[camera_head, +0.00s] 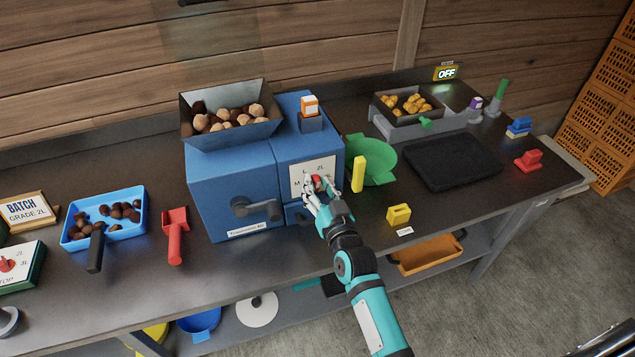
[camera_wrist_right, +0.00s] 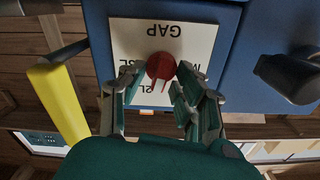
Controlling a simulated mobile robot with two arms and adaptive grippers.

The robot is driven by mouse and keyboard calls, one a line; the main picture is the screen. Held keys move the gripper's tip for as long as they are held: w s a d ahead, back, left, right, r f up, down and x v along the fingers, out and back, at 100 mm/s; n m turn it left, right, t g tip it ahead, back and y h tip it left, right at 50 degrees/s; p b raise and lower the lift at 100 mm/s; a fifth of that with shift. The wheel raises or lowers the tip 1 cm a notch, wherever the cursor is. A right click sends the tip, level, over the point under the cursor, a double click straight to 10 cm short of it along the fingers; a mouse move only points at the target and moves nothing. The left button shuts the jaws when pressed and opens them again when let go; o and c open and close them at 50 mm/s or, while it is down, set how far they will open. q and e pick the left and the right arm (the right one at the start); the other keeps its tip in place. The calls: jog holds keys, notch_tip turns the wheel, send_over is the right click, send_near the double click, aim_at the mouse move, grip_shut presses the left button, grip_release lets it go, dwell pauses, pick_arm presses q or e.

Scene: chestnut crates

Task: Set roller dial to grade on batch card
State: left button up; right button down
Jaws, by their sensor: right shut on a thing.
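The batch card (camera_head: 28,212) stands at the far left and reads "BATCH GRADE 2L". The roller dial is a red knob (camera_wrist_right: 161,66) on a white plate (camera_wrist_right: 130,40) marked "GAP", on the front of the blue machine (camera_head: 232,180). The plate appears upside down in the right wrist view, with grade letters around the knob partly covered by fingers. My right gripper (camera_head: 318,192) is at the plate, its fingers shut on the red knob (camera_wrist_right: 160,85). The exact mark the knob points to is hard to tell. My left gripper is not in view.
A black crank (camera_head: 256,209) sticks out left of the dial. A yellow upright handle (camera_head: 358,174) and green scoop-like dish (camera_head: 376,160) stand right of it. A yellow block (camera_head: 398,214) lies near the front edge. A blue tray (camera_head: 72,236) of chestnuts is left.

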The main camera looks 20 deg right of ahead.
jog(key=shift+d+m+p, duration=0.1)
jog(key=shift+m+p, duration=0.3)
jog(key=shift+m, duration=1.2)
jog(key=c, duration=1.3)
grip_release()
jog(key=shift+s+f, duration=0.1)
jog(key=s, duration=1.2)
jog(key=shift+d, duration=0.2)
jog(key=shift+w, duration=0.1)
